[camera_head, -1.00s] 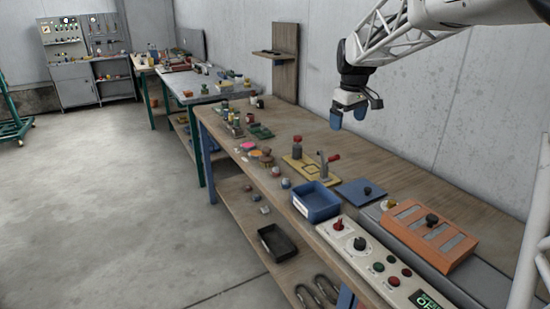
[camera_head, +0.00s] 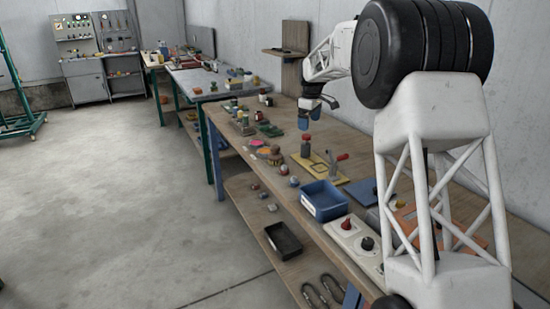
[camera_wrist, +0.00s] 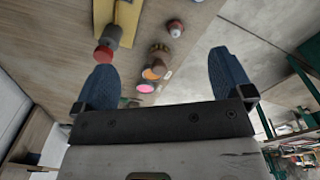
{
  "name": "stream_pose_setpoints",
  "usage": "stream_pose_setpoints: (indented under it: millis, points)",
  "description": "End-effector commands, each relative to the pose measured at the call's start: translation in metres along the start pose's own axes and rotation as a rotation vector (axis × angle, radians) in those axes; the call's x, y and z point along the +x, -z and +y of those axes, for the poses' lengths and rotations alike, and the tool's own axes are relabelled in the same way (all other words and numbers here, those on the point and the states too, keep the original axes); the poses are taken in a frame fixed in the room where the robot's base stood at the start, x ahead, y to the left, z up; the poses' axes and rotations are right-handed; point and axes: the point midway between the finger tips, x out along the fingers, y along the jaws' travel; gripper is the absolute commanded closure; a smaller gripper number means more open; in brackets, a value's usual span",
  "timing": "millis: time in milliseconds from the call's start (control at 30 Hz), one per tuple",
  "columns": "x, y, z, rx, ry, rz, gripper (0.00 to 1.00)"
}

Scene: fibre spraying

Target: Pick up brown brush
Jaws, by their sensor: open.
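A small brown item (camera_wrist: 158,52), which may be the brown brush, lies near the edge of the wooden bench; its exact shape is hard to make out. It also shows small in the head view (camera_head: 275,151), by pink and orange discs. My gripper (camera_wrist: 162,66) has its two blue fingers spread with nothing between them, and the brown item appears in the gap beyond the fingertips. In the head view my gripper (camera_head: 309,112) is above the bench, behind the brown item and apart from it.
A yellow plate (camera_head: 312,166) with a red-topped piece and a red-handled clamp stands beside the brown item. A blue bin (camera_head: 324,206) is nearer. Small bottles and blocks stand further along. A black tray (camera_head: 284,241) sits on the lower shelf. A wall rises behind the bench.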

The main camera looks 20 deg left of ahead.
Motion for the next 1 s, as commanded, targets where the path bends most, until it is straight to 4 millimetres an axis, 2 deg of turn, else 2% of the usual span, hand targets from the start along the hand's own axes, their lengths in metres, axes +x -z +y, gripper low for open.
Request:
stream_pose_setpoints:
  millis: [100,600,800,1000]
  points:
    - [0.019,0.027,0.01,-0.051,0.006,-0.003,0.02]
    - [0.103,0.129,0.034,-0.264,0.033,-0.014,0.02]
    - [0.129,0.157,0.037,-0.326,0.041,-0.017,0.02]
    - [0.14,0.169,0.038,-0.354,0.044,-0.018,0.02]
